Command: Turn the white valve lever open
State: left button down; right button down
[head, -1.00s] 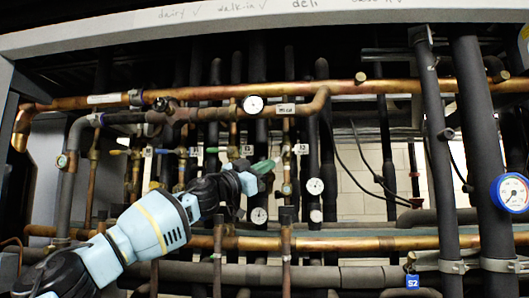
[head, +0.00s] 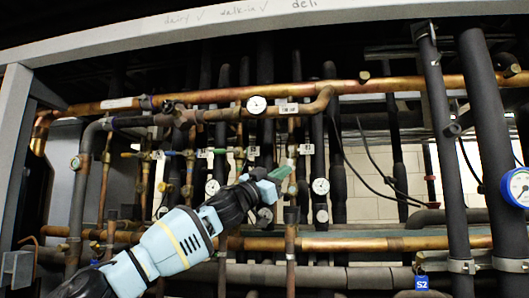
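My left gripper (head: 281,174) reaches up from the lower left, with its greenish fingertips beside a vertical copper pipe. The fingers overlap in this view, so the gap between them cannot be made out. A small pale piece just above the fingertips, on the same pipe, may be the white valve lever (head: 292,154); its shape and angle are too small to tell. I cannot tell whether the fingertips touch it. My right gripper is not in view.
A thick copper pipe (head: 210,97) crosses above, and another copper pipe (head: 350,243) crosses below. Round gauges, including a white one (head: 257,105), and dark vertical pipes crowd the area. A large blue-rimmed gauge (head: 516,187) is at the right. Yellow and green valve handles (head: 165,153) sit to the left.

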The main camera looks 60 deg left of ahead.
pick_arm(q)
jog(key=shift+w+f, duration=0.25)
jog(key=shift+w, duration=0.05)
dwell(0.4)
